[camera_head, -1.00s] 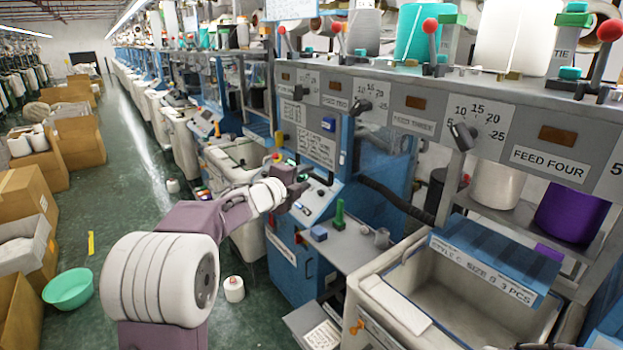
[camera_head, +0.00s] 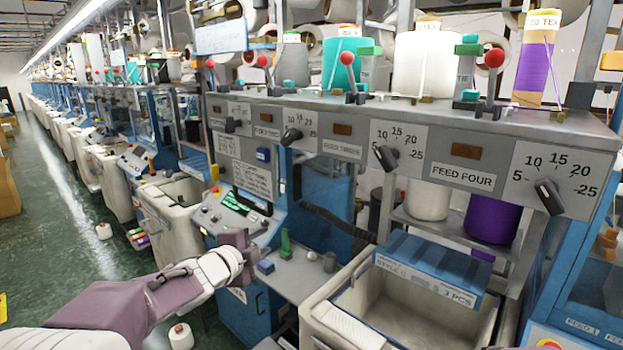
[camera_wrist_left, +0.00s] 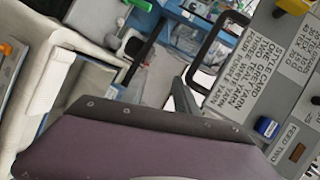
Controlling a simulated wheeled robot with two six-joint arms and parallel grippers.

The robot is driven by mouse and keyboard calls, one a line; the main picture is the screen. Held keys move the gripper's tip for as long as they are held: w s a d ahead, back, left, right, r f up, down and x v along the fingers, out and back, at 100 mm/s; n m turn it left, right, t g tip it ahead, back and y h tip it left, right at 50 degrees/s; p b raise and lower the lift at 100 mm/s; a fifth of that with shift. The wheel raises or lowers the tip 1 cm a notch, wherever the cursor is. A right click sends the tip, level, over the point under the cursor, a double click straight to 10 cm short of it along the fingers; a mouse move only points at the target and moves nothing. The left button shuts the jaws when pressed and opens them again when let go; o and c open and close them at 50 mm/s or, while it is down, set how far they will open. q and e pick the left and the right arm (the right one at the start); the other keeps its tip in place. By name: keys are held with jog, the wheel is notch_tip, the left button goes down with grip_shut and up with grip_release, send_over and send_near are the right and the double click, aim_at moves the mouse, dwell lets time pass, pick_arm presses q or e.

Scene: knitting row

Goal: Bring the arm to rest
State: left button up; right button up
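My left arm comes in from the lower left in the head view. Its mauve left gripper (camera_head: 246,256) is in front of the blue knitting machine's sloped control panel (camera_head: 225,215), left of the small grey shelf (camera_head: 300,270). It holds nothing that I can see. Whether the gripper touches the panel or shelf edge cannot be told. My right gripper is in neither view.
A blue block (camera_head: 265,267) and a green peg (camera_head: 285,243) stand on the shelf close to the gripper. A cream bin (camera_head: 335,318) is to the right. A white cone (camera_head: 181,337) stands on the floor below the arm.

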pick_arm(q)
jog(key=s+a+f+n+g+y, duration=0.1)
jog(key=s+f+n+g+y, duration=0.1)
jog(key=s+f+n, duration=0.3)
jog(key=s+a+f+n+g+y, duration=0.1)
jog(key=s+f+n+g, duration=0.15)
jog(key=f, duration=0.45)
jog(key=s+f+n+g, duration=0.4)
jog(key=s+f+n, duration=0.1)
jog(key=s, duration=0.5)
jog(key=s+f+n+g, duration=0.4)
jog(key=s+f+n, duration=0.2)
jog(key=s, duration=0.5)
notch_tip(320, 180, down, 2)
jog(key=shift+a+f+y, duration=0.2)
jog(key=shift+a+y, duration=0.05)
jog(key=shift+y, duration=0.15)
jog(key=shift+g, duration=0.25)
